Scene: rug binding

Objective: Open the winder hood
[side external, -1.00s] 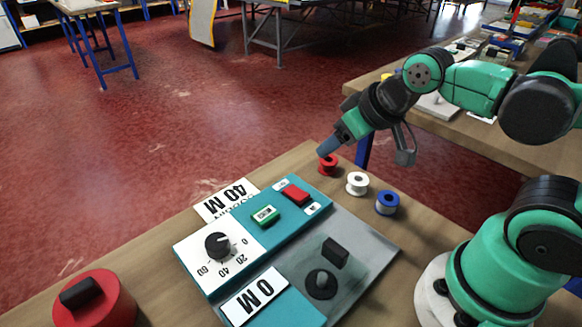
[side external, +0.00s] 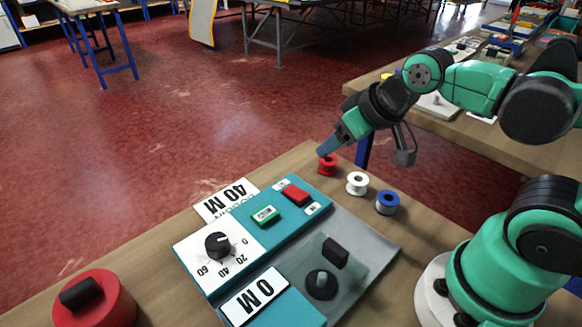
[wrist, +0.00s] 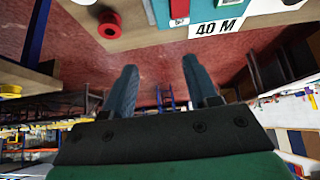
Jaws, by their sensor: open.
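The winder unit (side external: 382,252) is a teal and grey panel on the wooden bench in the side view. On its grey right part, a smoky see-through hood (side external: 345,275) appears to cover the round dark winder spindle (side external: 321,284). A black block-shaped handle (side external: 335,252) sits on the hood. The hood looks down, though its edges are faint. My gripper (side external: 328,148) is above the far edge of the bench, beyond the winder and apart from it. In the wrist view my gripper (wrist: 160,82) has its two fingers spread with nothing between them. The hood is not visible there.
Red (side external: 328,165), white (side external: 357,183) and blue (side external: 387,202) spools stand right of the panel, the red one close below my gripper. A red black-handled cylinder (side external: 103,300) stands front left.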

